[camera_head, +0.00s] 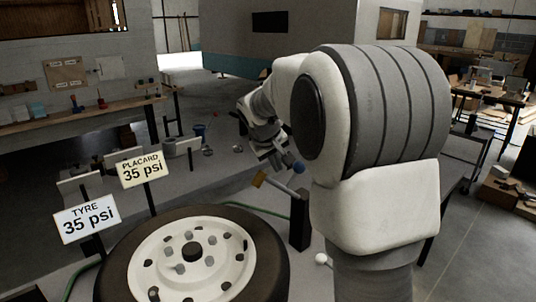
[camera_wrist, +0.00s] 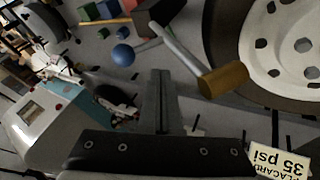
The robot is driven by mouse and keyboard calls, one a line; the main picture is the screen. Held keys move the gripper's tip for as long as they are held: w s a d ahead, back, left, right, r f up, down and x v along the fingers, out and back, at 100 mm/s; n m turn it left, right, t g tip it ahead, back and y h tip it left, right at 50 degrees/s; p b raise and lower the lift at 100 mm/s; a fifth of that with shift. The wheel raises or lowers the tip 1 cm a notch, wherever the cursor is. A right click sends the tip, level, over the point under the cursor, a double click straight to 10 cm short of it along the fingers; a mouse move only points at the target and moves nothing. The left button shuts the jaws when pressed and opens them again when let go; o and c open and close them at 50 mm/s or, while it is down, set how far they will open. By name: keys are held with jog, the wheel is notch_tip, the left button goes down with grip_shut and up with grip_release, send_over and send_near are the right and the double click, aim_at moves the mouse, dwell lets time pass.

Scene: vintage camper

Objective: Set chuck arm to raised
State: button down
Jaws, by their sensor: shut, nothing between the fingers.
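The chuck arm appears to be a grey rod (camera_wrist: 178,45) with a brass-coloured cylinder (camera_wrist: 223,79) at its tip. In the head view the brass tip (camera_head: 258,180) sits beside the tyre (camera_head: 272,250), and the rod runs right to a dark post (camera_head: 299,222). A blue ball knob (camera_wrist: 122,54) on a thin stem joins near the rod in the wrist view; it also shows in the head view (camera_head: 299,168). My gripper (camera_head: 277,161) is shut and empty, close to the knob. Its fingers (camera_wrist: 161,90) point towards the knob and rod without visible contact.
The wheel has a white rim (camera_head: 195,262). Signs reading "TYRE 35 psi" (camera_head: 87,219) and "PLACARD 35 psi" (camera_head: 142,169) stand left of it. A white ball knob (camera_head: 321,259) is low beside the post. A workbench (camera_head: 80,115) lines the back left.

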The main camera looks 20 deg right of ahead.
aim_at(295, 173)
jog(key=shift+w+d+f+p, duration=0.1)
jog(key=shift+w+d+f, duration=0.1)
jog(key=shift+d, duration=0.5)
jog(key=shift+w+d+f+p, duration=0.1)
jog(key=shift+w+d+f, duration=0.1)
jog(key=shift+d, duration=0.45)
jog(key=shift+w+d+f+p, duration=0.1)
jog(key=shift+d+f, duration=0.1)
jog(key=shift+d, duration=0.5)
jog(key=shift+w+d+r+p, duration=0.25)
jog(key=shift+d+r+p, duration=0.3)
jog(key=shift+d, duration=0.2)
jog(key=shift+w+d, duration=0.15)
jog(key=shift+d, duration=0.2)
